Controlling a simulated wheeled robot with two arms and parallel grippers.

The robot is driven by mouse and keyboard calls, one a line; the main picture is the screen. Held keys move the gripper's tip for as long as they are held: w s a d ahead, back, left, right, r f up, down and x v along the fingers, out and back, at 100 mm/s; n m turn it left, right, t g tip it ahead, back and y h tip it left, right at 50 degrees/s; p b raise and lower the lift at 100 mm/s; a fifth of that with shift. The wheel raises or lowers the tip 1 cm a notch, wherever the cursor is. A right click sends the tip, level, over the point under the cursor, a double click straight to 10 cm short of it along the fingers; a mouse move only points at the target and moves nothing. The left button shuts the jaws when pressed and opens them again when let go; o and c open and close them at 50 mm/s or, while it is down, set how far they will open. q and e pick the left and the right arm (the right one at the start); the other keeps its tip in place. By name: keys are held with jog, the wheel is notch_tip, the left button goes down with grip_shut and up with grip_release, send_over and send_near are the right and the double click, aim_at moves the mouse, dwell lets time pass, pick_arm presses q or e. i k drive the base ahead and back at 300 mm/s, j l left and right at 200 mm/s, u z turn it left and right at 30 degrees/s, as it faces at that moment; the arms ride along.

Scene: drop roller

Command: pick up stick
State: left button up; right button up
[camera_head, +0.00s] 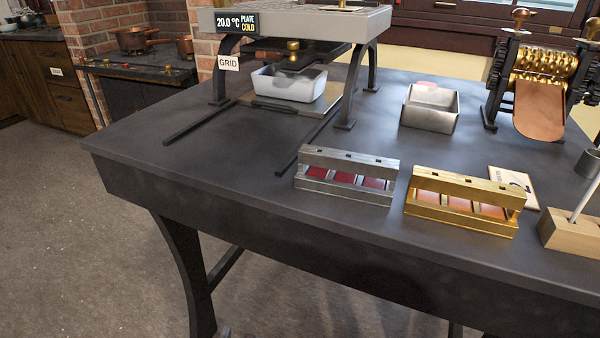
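A thin pale stick (584,202) stands tilted at the right edge of the head view. Its lower end meets a light wooden block (572,235), and its upper end leans right, out of the picture. A small dark grey cylinder (588,162) is just behind it; I cannot tell whether they touch. Neither of my grippers shows in this view.
The dark table (240,190) carries a silver rack (346,175) with red pieces, a brass rack (464,200) with orange pieces, a metal tin (430,108), a roller machine (545,75) and a grid stand (290,22) over a white tray (289,83). The table's left part is clear.

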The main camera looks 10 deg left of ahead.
aim_at(595, 182)
jog(key=u, duration=0.1)
jog(key=i, duration=0.5)
jog(key=k, duration=0.5)
jog(key=l+z, duration=0.1)
jog(key=z, duration=0.9)
jog(key=i, duration=0.5)
